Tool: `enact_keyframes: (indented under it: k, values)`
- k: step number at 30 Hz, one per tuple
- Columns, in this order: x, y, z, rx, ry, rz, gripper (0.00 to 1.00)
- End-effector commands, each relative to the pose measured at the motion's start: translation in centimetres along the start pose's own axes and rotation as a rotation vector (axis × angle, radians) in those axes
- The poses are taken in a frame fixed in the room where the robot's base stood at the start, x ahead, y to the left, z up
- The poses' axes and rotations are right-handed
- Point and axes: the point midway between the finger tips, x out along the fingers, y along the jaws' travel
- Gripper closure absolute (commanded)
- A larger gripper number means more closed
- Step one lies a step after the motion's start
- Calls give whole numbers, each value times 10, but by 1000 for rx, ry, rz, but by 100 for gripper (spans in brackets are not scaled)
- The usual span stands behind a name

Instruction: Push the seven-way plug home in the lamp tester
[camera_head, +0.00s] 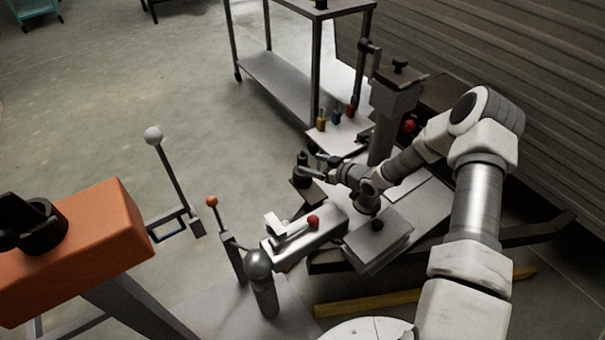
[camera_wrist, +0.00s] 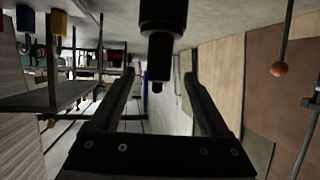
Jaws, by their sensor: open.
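My gripper (camera_head: 314,166) reaches left from the arm, with its fingers open beside a dark upright piece (camera_head: 301,173) near the trailer frame. In the wrist view my gripper's two fingers (camera_wrist: 158,78) stand apart. A black stepped cylinder (camera_wrist: 162,32) comes in from the top between the fingertips, its narrow end toward the palm. It looks like the seven-way plug or its socket; I cannot tell which. No finger is seen closed on it. I cannot make out the lamp tester or how deep a plug sits.
An orange box (camera_head: 82,240) is at the left. A metal cart (camera_head: 275,80) stands behind. A white shelf (camera_head: 333,139) holds small coloured items. Open floor lies left of the gripper.

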Motion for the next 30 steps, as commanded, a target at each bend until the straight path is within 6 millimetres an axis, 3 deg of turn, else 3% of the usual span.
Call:
enact_keyframes:
  k: [10,20,30]
  values:
    - [46,1,-6,-2,0,-1,21]
    - [52,1,-8,0,0,0,21]
    - [51,2,-8,-1,0,0,82]
